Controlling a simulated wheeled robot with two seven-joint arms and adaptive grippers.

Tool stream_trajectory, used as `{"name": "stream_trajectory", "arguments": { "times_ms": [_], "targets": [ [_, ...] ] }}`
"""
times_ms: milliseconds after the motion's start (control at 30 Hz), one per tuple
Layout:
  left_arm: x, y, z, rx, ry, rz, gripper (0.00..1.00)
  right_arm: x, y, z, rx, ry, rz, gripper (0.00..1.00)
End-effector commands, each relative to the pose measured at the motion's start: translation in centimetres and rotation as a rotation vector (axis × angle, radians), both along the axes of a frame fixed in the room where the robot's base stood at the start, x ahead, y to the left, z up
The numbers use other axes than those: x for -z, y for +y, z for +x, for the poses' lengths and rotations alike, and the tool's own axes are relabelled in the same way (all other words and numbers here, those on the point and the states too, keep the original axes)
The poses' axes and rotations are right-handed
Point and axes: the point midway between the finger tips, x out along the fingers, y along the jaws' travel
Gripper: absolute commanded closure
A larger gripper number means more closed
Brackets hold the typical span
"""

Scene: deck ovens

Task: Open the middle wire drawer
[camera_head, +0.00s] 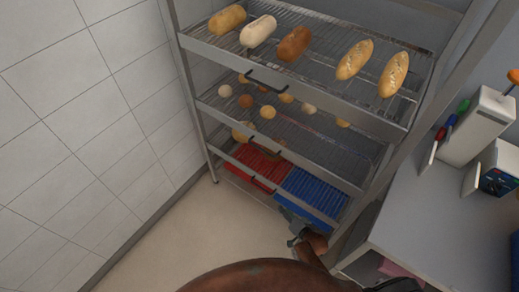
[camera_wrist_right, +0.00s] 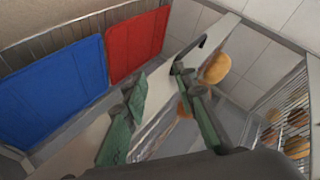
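The middle wire drawer (camera_head: 325,160) holds several round rolls and sits in the rack between the top and bottom levels. Its front looks in line with the rack. Its dark handle is small in the head view; a black bar handle (camera_wrist_right: 188,52) on a pale drawer front shows in the right wrist view. My right gripper (camera_head: 293,238) is low in front of the rack, near the blue bottom section. In the wrist view its two green fingers (camera_wrist_right: 160,80) are spread apart with nothing between them. One fingertip is close to the handle's near end; contact cannot be told. My left gripper is not in view.
The top drawer (camera_head: 345,108) carries several loaves. Below are a red tray (camera_head: 258,165) and a blue tray (camera_head: 313,192). A tiled wall (camera_head: 90,110) stands left, a grey counter (camera_head: 440,220) with appliances right. The floor (camera_head: 190,245) in front is clear.

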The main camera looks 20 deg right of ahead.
Motion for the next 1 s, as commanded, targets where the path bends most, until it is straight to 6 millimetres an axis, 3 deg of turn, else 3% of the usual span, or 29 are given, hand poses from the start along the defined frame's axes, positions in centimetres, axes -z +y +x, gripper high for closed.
{"name": "stream_trajectory", "arguments": {
  "times_ms": [33,100,200,333,400,500,1000],
  "targets": [
    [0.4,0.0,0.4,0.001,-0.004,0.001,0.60,-5.2,1.1,3.4,0.022,-0.094,0.095,0.74],
    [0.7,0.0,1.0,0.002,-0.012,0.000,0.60,-11.9,2.4,6.7,0.044,-0.201,0.233,0.74],
    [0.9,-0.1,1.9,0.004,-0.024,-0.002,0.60,-20.3,4.0,9.4,0.051,-0.321,0.412,0.74],
    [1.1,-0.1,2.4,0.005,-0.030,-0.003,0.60,-26.7,5.1,10.6,0.044,-0.406,0.561,0.74],
    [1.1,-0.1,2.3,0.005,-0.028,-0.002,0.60,-28.5,5.4,10.8,0.039,-0.429,0.603,0.74],
    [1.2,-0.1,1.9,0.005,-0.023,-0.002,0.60,-29.8,5.7,11.2,0.036,-0.445,0.633,0.74],
    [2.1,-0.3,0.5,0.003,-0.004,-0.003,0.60,-30.3,7.5,17.6,0.036,-0.445,0.635,0.74]
  ]
}}
